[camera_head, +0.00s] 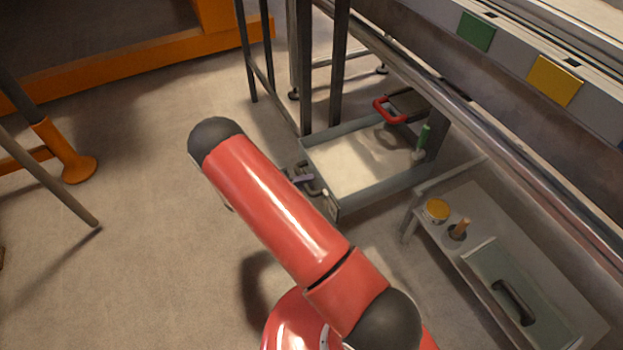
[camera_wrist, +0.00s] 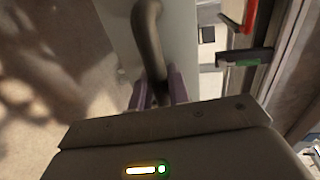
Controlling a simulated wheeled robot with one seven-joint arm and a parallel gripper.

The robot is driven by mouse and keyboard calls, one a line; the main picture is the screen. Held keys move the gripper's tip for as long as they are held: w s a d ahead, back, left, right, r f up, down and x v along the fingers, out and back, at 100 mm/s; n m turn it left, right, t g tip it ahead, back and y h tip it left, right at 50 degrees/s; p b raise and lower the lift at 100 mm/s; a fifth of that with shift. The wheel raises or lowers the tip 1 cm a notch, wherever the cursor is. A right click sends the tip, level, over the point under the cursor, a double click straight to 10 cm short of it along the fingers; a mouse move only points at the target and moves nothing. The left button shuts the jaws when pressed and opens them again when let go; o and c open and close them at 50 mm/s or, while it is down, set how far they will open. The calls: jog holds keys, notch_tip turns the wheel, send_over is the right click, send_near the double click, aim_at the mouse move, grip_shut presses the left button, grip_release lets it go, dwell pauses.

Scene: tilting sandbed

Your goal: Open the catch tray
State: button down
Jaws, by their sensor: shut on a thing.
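The catch tray (camera_head: 385,190) is a low grey box with pale sand in it, below the bench at the centre. Its sandy inside shows from above. My gripper (camera_head: 304,181) is at the tray's left end, partly hidden behind my red arm. In the wrist view my gripper (camera_wrist: 158,90) has its purple-grey fingers shut on a dark curved handle (camera_wrist: 147,38). The handle stands against a pale grey panel (camera_wrist: 180,35), the tray's end face. The part of the handle between the fingers is mostly hidden.
Dark bench legs (camera_head: 305,70) rise behind the tray.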

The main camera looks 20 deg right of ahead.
jog(key=c, duration=1.4)
grip_release()
jog(key=v, duration=0.8)
